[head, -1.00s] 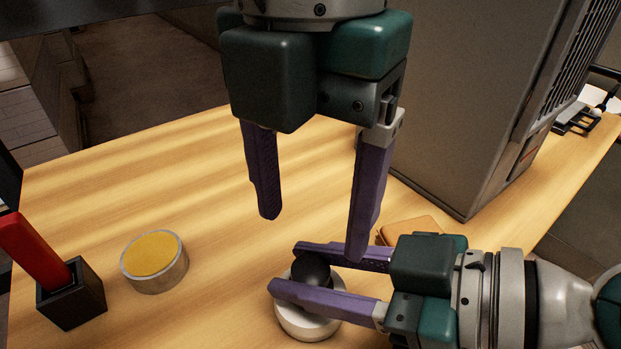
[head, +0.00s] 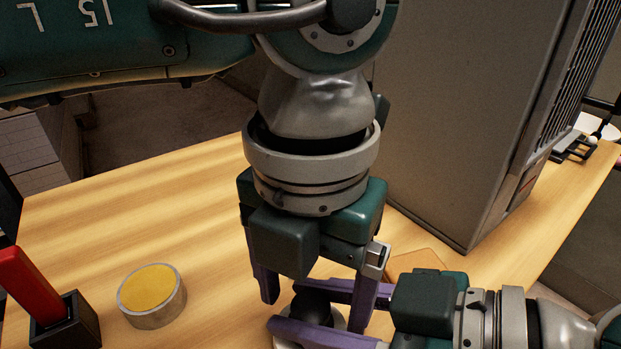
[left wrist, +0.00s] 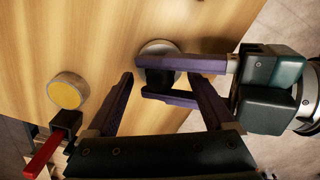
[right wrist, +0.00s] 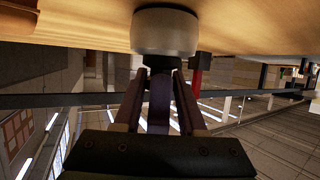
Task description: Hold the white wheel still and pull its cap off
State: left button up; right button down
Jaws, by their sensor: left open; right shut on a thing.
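The white wheel (left wrist: 157,47) lies on the wooden table, with a dark rounded cap (head: 312,306) on top of it. In the right wrist view the wheel (right wrist: 164,32) shows clearly and the cap (right wrist: 160,62) sits against it. My right gripper (head: 285,304) comes in from the right, its purple fingers shut on the cap from both sides. My left gripper (head: 314,315) is open and points down from above, its fingers apart around the area of the cap and wheel. In the head view the fingers and arms hide much of the wheel.
A round, yellow-topped tin (head: 151,295) stands left of the wheel. A dark holder (head: 66,325) with a red handle (head: 32,286) is at the far left. A large grey cabinet (head: 470,110) stands behind right, and a flat tan piece (head: 415,262) lies behind my right gripper.

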pick_arm(q)
jog(key=shift+f, duration=0.6)
grip_shut()
dwell(0.3)
jog(key=shift+r, duration=0.15)
